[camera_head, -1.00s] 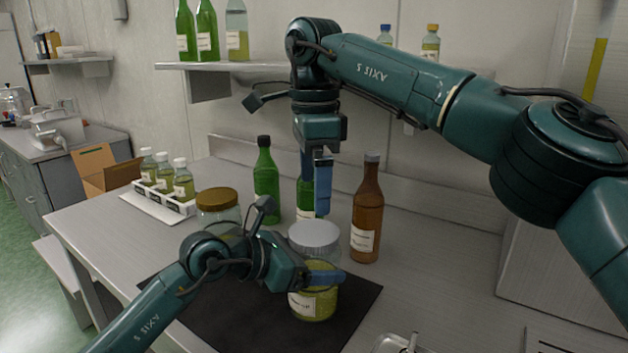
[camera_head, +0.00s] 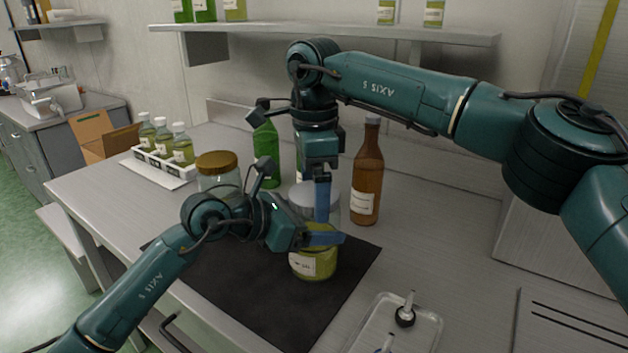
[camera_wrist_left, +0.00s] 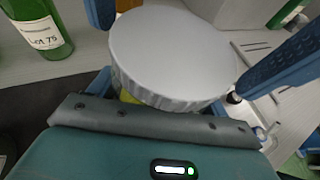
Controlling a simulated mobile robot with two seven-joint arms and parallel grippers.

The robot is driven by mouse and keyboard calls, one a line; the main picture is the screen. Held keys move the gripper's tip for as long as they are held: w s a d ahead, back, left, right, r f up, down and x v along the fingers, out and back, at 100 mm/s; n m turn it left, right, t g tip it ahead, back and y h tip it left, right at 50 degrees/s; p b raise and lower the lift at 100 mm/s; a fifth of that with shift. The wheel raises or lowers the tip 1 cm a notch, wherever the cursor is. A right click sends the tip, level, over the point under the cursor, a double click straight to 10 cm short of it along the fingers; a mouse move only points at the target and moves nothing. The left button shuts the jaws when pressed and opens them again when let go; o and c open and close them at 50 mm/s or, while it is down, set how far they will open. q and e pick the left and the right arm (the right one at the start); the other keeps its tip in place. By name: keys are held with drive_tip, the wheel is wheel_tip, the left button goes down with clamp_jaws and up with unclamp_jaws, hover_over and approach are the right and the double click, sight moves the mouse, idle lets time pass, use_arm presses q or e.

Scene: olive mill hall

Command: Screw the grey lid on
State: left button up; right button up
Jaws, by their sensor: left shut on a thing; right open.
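The grey lid (camera_head: 300,194) sits on top of a clear jar (camera_head: 314,266) with yellow-green contents and a white label, standing on a dark mat (camera_head: 250,300). My left gripper (camera_head: 318,240) is shut on the jar below the lid. My right gripper (camera_head: 322,208) points down at the lid, open, with a blue finger in front of it. In the left wrist view the lid (camera_wrist_left: 170,52) shows large, with blue fingers on both sides. Whether they touch it, and whether the lid is fully seated, I cannot tell.
A green bottle (camera_head: 266,155) and a brown bottle (camera_head: 367,180) stand behind. A rack of small bottles (camera_head: 165,165) is at the back left. A clear tray (camera_head: 400,325) with droppers lies at front right.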

drive_tip(key=shift+c, duration=0.5)
drive_tip(key=c, duration=0.9)
drive_tip(key=m, duration=0.3)
drive_tip(key=o, duration=1.1)
drive_tip(key=shift+c, duration=0.2)
drive_tip(key=shift+r, duration=2.3)
drive_tip(key=shift+o, duration=0.3)
wheel_tip(320, 180, up, 8)
drive_tip(key=shift+f, duration=0.25)
